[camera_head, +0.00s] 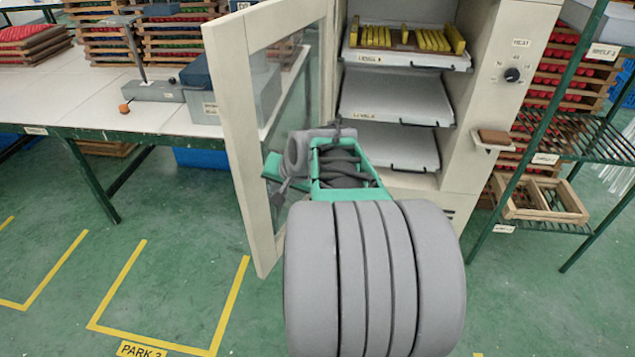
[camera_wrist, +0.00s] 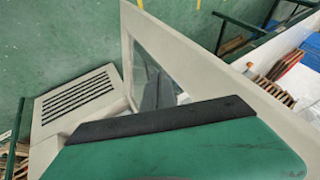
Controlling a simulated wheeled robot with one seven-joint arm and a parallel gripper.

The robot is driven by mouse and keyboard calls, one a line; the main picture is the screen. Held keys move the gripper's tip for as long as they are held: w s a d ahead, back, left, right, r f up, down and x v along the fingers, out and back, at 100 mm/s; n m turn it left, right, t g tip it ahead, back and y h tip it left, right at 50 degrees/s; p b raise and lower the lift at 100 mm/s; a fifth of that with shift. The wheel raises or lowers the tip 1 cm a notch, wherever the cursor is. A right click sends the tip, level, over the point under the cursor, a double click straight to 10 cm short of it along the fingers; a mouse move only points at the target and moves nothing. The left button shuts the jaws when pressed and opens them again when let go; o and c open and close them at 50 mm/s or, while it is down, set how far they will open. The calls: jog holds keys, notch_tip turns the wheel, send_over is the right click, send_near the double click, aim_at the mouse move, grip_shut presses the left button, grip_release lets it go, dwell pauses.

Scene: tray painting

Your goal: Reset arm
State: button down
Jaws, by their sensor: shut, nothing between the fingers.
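My arm rises from the bottom of the head view, with large grey links and a green section, in front of the open cabinet. My gripper (camera_head: 278,196) is partly hidden by my own arm links, on the inner side of the open cabinet door (camera_head: 236,125). In the wrist view my gripper (camera_wrist: 155,120) shows as a green body with a black edge across the bottom. It is shut and empty. The pale door with its glass pane shows just beyond it.
The cabinet holds several pull-out shelves; the top shelf (camera_head: 405,57) carries a wooden tray with yellow pieces. A green rack (camera_head: 545,120) stands at right, with a wooden crate (camera_head: 540,199) low down. A table (camera_head: 150,116) stands at left. Green floor is clear at lower left.

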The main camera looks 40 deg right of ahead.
jog(key=s+a+f+v, duration=0.1)
jog(key=v, duration=1)
jog(key=s+a+f+n+g, duration=0.1)
jog(key=a+f+n, duration=0.2)
jog(key=a, duration=0.3)
jog(key=s+a+f+n+g, duration=0.1)
jog(key=s+a+f+n, duration=0.1)
jog(key=a, duration=0.5)
jog(key=s+a+f+n+g+y, duration=0.1)
jog(key=s+a+f+n+g, duration=0.1)
jog(key=a+f+n, duration=0.2)
jog(key=a+n, duration=0.1)
jog(key=a, duration=0.2)
jog(key=shift+n, duration=0.3)
jog(key=shift+s+f, duration=0.1)
jog(key=shift+s, duration=0.05)
